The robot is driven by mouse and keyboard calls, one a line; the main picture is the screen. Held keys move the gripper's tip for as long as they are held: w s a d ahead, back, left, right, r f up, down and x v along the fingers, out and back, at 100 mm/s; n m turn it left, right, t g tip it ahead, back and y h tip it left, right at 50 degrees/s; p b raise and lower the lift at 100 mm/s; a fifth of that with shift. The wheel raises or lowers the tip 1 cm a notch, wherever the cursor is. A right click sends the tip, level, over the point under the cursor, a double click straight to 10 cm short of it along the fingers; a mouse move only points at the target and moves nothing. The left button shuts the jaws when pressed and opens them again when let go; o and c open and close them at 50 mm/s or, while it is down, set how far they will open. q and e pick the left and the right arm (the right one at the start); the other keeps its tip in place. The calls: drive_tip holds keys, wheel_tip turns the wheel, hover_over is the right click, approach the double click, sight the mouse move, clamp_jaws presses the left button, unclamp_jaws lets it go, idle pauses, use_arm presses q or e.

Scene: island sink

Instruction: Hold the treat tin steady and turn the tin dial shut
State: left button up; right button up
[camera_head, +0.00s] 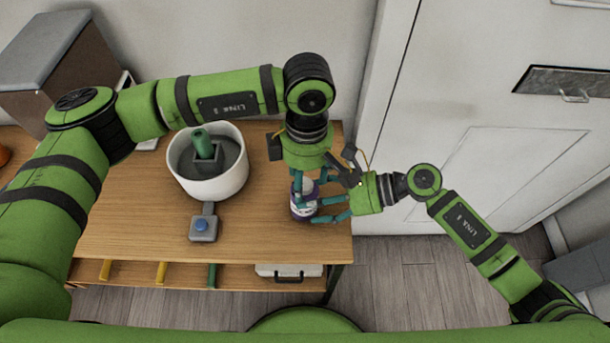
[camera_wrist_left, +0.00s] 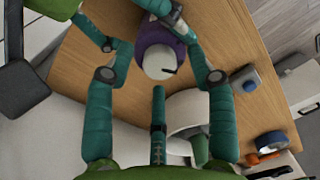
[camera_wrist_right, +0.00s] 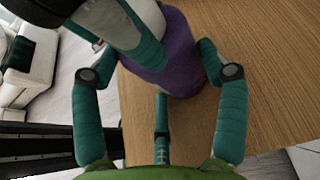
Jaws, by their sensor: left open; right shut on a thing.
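The treat tin (camera_head: 301,213), purple with a pale top, stands upright near the right end of the wooden table. In the left wrist view its round pale dial (camera_wrist_left: 160,64) faces the camera, with a short dark mark near the rim. My left gripper (camera_head: 306,186) is above the tin, open, with its fingers spread around the dial. My right gripper (camera_head: 318,208) is shut on the tin's side from the right. In the right wrist view the purple tin body (camera_wrist_right: 180,65) is between its fingers; my left gripper's fingers partly hide the tin.
A white pot (camera_head: 225,186) with a green-handled thing inside stands left of the tin. A grey box with a blue button (camera_head: 202,226) is at the table's front. The table's (camera_head: 130,220) right edge is close to the tin. A white door (camera_head: 500,110) stands right.

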use_arm(q)
drive_tip(key=shift+f, duration=0.3)
clamp_jaws()
drive_tip(key=shift+n, duration=0.8)
